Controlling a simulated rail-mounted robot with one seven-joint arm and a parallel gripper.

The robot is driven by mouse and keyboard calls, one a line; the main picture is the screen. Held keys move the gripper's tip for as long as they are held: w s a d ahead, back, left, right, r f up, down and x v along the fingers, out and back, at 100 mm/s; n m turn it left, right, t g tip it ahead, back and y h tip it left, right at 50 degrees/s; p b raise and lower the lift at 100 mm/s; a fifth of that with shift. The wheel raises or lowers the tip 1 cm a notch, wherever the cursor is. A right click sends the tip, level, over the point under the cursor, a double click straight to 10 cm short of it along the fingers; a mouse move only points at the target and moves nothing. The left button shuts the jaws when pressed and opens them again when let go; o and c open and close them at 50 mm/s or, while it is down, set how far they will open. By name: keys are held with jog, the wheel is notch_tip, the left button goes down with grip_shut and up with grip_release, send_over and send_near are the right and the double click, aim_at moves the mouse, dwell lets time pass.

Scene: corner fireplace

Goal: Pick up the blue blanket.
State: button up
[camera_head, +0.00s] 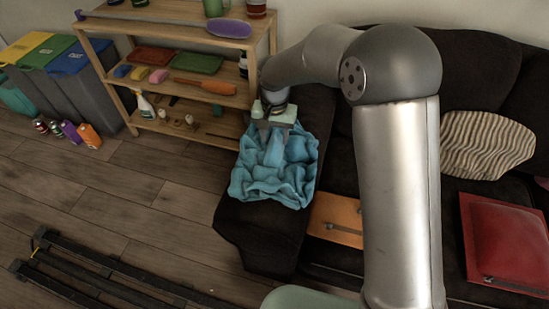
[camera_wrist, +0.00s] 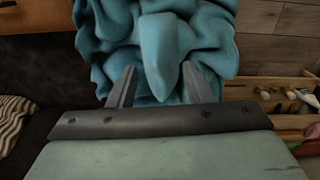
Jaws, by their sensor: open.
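The blue blanket (camera_head: 272,181) lies crumpled over the left armrest of the dark sofa in the head view. It fills the upper middle of the wrist view (camera_wrist: 205,35). My gripper (camera_head: 270,137) is at the upper part of the blanket, pointing down at it. In the wrist view my gripper (camera_wrist: 158,85) has its two fingers apart, with a raised fold of the blanket between them. The fingertips reach the cloth, but I cannot tell how firmly they touch it. Part of the blanket is hidden behind the gripper.
A wooden shelf (camera_head: 160,84) with bottles, brushes and trays stands close left of the sofa (camera_head: 262,236). An orange item (camera_head: 337,222), a red cushion (camera_head: 503,240) and a striped cushion (camera_head: 485,145) lie on the sofa. Bins (camera_head: 62,80) stand far left. The wood floor (camera_head: 130,215) is mostly open.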

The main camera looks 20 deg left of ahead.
jog(key=shift+f, duration=0.85)
grip_shut()
jog(key=shift+w+r, duration=0.1)
dwell(0.6)
